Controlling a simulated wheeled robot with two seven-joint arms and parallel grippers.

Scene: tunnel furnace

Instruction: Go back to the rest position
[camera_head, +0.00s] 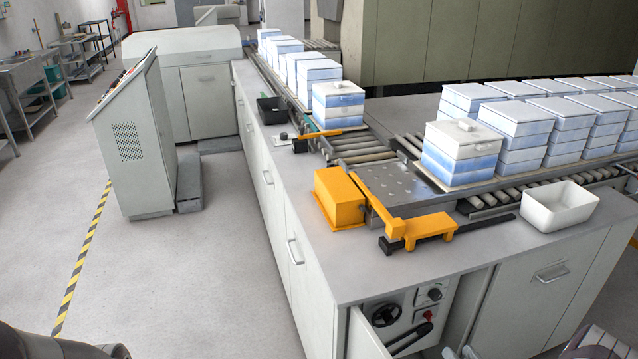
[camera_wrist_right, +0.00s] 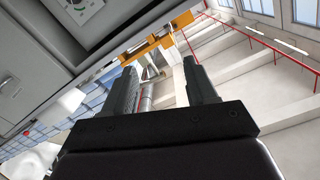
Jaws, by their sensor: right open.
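My right gripper (camera_head: 460,352) only just shows at the bottom edge of the head view, in front of the counter's open lower compartment. In the right wrist view its two dark fingers (camera_wrist_right: 160,72) stand apart with nothing between them. Parts of my arms show at the bottom left and bottom right corners of the head view. My left gripper does not show.
The counter (camera_head: 380,270) carries an orange pusher (camera_head: 430,228), an orange box (camera_head: 339,198) and a white bin (camera_head: 559,206). Stacks of blue-and-white boxes (camera_head: 461,152) stand on the rollers. A control console (camera_head: 133,140) stands left. The floor (camera_head: 190,275) between is clear.

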